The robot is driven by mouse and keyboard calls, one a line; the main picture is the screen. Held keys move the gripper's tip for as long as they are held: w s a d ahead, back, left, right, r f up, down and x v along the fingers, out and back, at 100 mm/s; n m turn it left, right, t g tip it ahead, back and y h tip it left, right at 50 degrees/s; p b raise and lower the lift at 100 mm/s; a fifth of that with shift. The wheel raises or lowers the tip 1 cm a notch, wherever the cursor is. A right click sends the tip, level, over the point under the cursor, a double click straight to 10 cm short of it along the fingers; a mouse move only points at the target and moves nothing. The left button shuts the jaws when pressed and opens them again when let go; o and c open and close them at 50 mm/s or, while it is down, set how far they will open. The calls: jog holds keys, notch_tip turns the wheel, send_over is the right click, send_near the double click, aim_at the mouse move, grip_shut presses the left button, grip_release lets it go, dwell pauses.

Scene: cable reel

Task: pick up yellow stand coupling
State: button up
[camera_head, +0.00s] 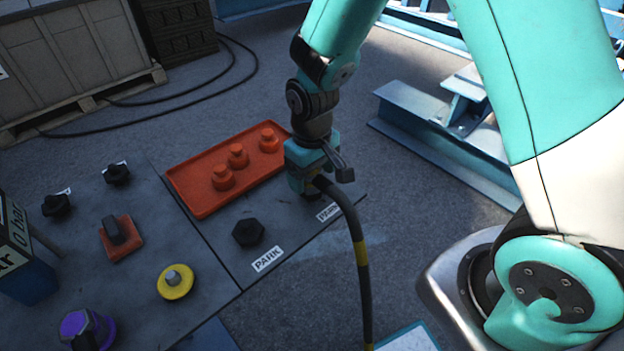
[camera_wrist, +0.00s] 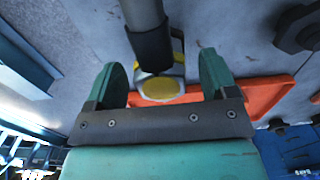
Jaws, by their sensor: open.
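My gripper (camera_head: 312,186) is over the right end of the dark bench plate, beside the orange tray. In the wrist view its two teal fingers (camera_wrist: 161,85) are apart. Between them is a coupling with a round yellow face (camera_wrist: 160,89) and a grey-and-yellow body, at the end of a dark hose (camera_wrist: 146,15). It appears to stand at the plate, and I cannot tell whether the fingers touch it. In the head view my gripper mostly hides this coupling. The black hose with yellow bands (camera_head: 352,225) hangs down from there.
The orange tray (camera_head: 190,196) holds three orange caps. A black hex knob (camera_head: 248,232) is by the PARK label (camera_head: 267,259). A yellow disc with a grey knob (camera_head: 175,282), a purple knob (camera_head: 85,328) and a red-based switch (camera_head: 119,236) are left. Blue steel beams (camera_head: 440,140) lie right.

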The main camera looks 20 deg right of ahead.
jog(key=shift+f, duration=0.7)
jog(key=c, duration=1)
jog(key=shift+r, duration=0.1)
jog(key=shift+c, duration=0.5)
